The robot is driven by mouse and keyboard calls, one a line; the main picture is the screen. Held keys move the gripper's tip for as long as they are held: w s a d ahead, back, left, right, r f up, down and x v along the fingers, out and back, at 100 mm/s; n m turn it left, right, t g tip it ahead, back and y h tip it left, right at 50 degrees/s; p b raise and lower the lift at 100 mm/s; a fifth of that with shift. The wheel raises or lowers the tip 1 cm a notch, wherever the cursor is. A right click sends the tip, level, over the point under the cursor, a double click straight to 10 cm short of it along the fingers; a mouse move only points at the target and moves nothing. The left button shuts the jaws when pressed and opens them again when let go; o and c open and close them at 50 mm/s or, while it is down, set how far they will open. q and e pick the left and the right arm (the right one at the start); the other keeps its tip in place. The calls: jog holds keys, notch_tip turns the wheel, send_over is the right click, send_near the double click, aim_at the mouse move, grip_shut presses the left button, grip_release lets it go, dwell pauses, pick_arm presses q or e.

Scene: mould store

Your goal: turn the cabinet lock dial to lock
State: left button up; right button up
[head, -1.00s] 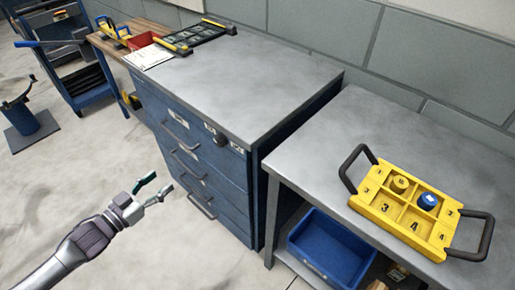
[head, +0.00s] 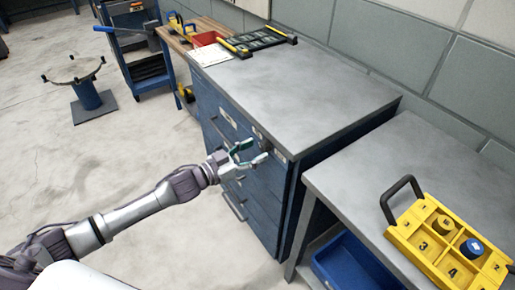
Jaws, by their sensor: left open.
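The blue drawer cabinet (head: 262,205) with a grey top stands in the middle of the head view. Its lock dial (head: 261,138) is a small dark knob high on the front, between white labels, partly hidden behind my gripper. I cannot read its setting. My left gripper (head: 258,151) is open and empty, with its fingers pointing toward the dial. In the picture the fingertips overlap the dial's lower edge; I cannot tell whether they touch it. My right gripper is not in view.
A grey bench (head: 372,165) stands right of the cabinet, with a yellow numbered tray (head: 424,262) on top and a blue bin (head: 350,268) below. A black rack (head: 268,42) lies at the cabinet top's far end. The floor at left is clear up to a round stand (head: 74,70).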

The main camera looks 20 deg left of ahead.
pick_arm(q)
jog(key=shift+w+d, duration=0.5)
jog(key=shift+w, duration=0.05)
grip_shut()
